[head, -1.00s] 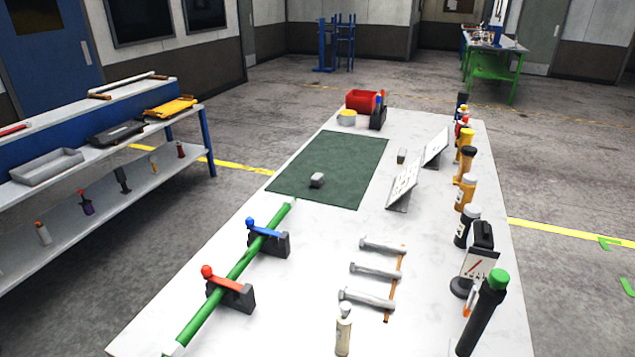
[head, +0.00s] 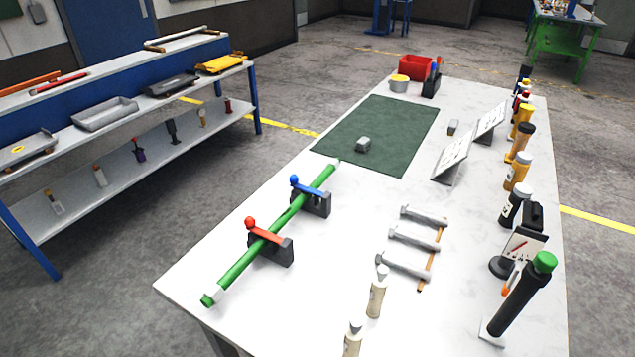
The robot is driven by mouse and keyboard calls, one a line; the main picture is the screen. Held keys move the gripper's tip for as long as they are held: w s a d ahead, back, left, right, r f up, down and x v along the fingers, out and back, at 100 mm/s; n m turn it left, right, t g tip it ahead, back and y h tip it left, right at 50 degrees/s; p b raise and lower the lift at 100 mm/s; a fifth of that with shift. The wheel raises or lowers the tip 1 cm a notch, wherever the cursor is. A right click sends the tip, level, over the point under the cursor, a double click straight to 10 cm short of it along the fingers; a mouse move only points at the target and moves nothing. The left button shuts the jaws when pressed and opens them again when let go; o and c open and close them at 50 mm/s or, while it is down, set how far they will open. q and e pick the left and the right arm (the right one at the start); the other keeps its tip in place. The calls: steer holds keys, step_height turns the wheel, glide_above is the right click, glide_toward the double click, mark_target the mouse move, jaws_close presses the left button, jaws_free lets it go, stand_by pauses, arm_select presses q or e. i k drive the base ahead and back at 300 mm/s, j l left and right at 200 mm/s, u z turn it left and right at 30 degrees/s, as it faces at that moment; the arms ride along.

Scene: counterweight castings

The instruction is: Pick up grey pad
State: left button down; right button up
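A small grey block (head: 363,144) lies on the near part of the dark green mat (head: 385,125) on the white table. A second small greyish block (head: 453,127) lies to the right of the mat, beside the tilted white cards. I cannot tell which of the two is the grey pad. Nothing touches either block. Neither of my grippers shows in the head view.
A green bar (head: 237,262) rests in two dark clamps on the white table (head: 330,290). Several grey bolts (head: 415,238) lie right of it. Bottles (head: 515,172) line the right edge. A red bin (head: 415,67) stands at the back. A shelf bench (head: 150,190) stands left.

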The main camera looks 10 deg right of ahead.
mark_target(362, 146)
steer(key=i+j+u, duration=0.15)
steer(key=j, duration=0.15)
steer(key=j+u, duration=0.15)
steer(key=j, duration=0.15)
steer(key=i+j+u, duration=0.15)
steer(key=j, duration=0.15)
steer(key=i+j+u, duration=0.2)
steer(key=j+u, duration=0.15)
steer(key=i+j+u, duration=0.55)
steer(key=u, duration=0.2)
steer(key=i+j+z, duration=0.15)
steer(key=i, duration=0.3)
steer(key=i+j+z, duration=0.2)
steer(key=i, duration=0.3)
steer(key=i+l+z, duration=0.25)
steer(key=z, duration=0.2)
steer(key=i+l+z, duration=0.1)
steer(key=i+z, duration=0.6)
steer(key=z, duration=0.2)
steer(key=i+z, duration=0.45)
steer(key=i+j+z, duration=0.15)
steer(key=z, duration=0.3)
steer(key=j, duration=0.1)
